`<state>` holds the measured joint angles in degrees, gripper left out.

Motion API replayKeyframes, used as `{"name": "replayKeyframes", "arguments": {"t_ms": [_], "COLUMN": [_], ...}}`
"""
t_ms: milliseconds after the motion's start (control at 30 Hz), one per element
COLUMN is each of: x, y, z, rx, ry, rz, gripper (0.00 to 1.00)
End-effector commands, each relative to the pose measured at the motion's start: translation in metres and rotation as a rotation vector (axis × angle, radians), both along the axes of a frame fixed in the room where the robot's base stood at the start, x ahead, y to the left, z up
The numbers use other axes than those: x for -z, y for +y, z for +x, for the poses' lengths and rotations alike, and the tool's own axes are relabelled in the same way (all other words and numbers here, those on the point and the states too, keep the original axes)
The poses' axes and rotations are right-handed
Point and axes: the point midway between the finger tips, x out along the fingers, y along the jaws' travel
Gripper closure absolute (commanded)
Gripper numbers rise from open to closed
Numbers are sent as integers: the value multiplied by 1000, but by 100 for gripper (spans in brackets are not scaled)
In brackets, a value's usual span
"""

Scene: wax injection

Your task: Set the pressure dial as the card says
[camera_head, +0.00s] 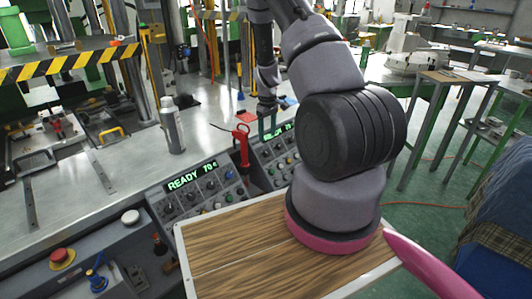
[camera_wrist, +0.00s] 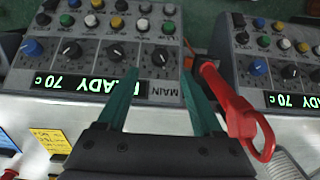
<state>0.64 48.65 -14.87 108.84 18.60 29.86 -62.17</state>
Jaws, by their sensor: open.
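The control panel (camera_wrist: 60,105) under my gripper has a green display (camera_wrist: 85,82) that reads READY 70 C, upside down in the wrist view. It carries a row of dials: a blue one (camera_wrist: 32,47) and several black ones. My gripper (camera_wrist: 160,74) is open and empty, with its teal fingers spread either side of the black dial (camera_wrist: 160,57) nearest the MAIN label. I cannot tell whether they touch it. Dial labels are too small to read. A yellow card (camera_wrist: 52,140) with small marks lies beyond the panel; its writing is not legible. In the head view my gripper (camera_head: 267,124) hangs over the right panel.
A second panel (camera_head: 192,180) also reads READY 70 C. A red handled tool (camera_wrist: 232,105) stands between the panels, close beside my gripper; it also shows in the head view (camera_head: 241,143). A grey bottle (camera_head: 172,125) stands on the metal bench.

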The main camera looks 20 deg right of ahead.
Motion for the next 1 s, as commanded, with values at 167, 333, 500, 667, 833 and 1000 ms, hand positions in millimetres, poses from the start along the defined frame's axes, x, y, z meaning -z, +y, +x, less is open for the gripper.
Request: {"name": "replayKeyframes", "arguments": {"t_ms": [167, 333, 500, 667, 833, 1000], "x": [37, 66, 83, 88, 88, 88], "y": [0, 0, 0, 0, 0, 0], "z": [-1, -1, -1, 0, 0, 0], "rx": [1, 2, 2, 2, 2, 2], "ry": [4, 3, 0, -1, -1, -1], "rz": [1, 1, 1, 1, 1, 1], "gripper": [32, 32, 32, 32, 32, 82]}}
